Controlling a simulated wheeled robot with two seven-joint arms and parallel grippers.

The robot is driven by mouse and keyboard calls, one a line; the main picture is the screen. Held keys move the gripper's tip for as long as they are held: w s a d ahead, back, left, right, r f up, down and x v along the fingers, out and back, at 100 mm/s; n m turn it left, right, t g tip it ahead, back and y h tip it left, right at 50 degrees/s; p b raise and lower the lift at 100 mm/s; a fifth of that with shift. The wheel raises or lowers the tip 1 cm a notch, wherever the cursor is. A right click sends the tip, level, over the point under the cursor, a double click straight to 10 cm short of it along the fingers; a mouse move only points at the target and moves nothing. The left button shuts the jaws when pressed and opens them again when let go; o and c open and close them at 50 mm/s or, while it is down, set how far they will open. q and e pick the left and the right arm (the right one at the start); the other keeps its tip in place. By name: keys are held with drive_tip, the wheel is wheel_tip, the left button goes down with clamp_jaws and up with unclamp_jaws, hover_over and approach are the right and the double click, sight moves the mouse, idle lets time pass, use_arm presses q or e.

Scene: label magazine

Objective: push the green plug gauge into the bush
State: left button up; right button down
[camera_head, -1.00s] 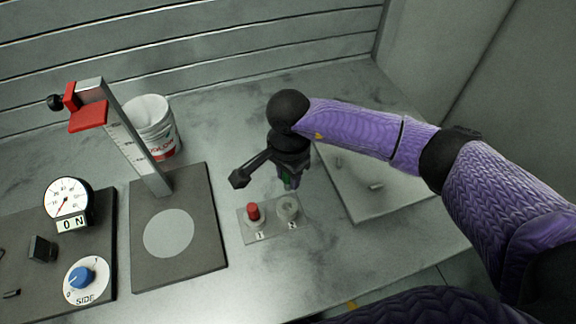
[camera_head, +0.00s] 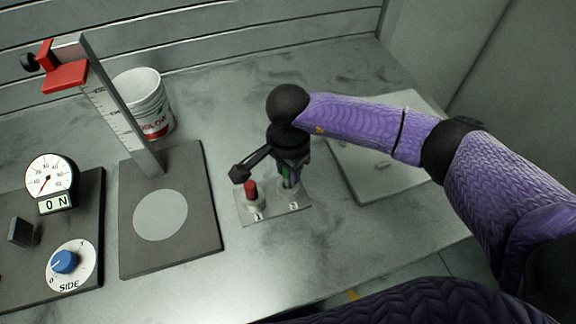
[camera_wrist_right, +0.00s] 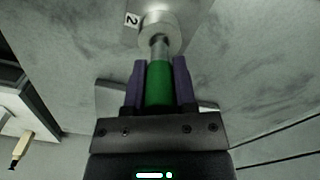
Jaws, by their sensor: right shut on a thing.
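My right gripper (camera_head: 287,176) is shut on the green plug gauge (camera_wrist_right: 159,85), with a purple finger on each side of its green handle. A little of its green also shows in the head view (camera_head: 286,173). The gauge's grey metal end points at the round metal bush (camera_wrist_right: 160,28) beside the label 2. The end meets the bush's mouth in the wrist view; I cannot tell how deep it sits. In the head view the bush (camera_head: 288,195) is partly hidden under the gripper. My left gripper is not in view.
A red plug (camera_head: 251,189) stands in the holder labelled 1 on the same small plate (camera_head: 272,214). A dark base with a post and red slide (camera_head: 64,76), a white bucket (camera_head: 143,105) and a gauge panel (camera_head: 88,215) stand left. A pale plate (camera_head: 375,172) lies right.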

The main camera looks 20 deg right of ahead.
idle(0.3)
idle(0.6)
idle(0.6)
drive_tip(key=shift+b, duration=0.35)
drive_tip(key=shift+f+b, duration=0.6)
drive_tip(key=shift+f+b, duration=0.3)
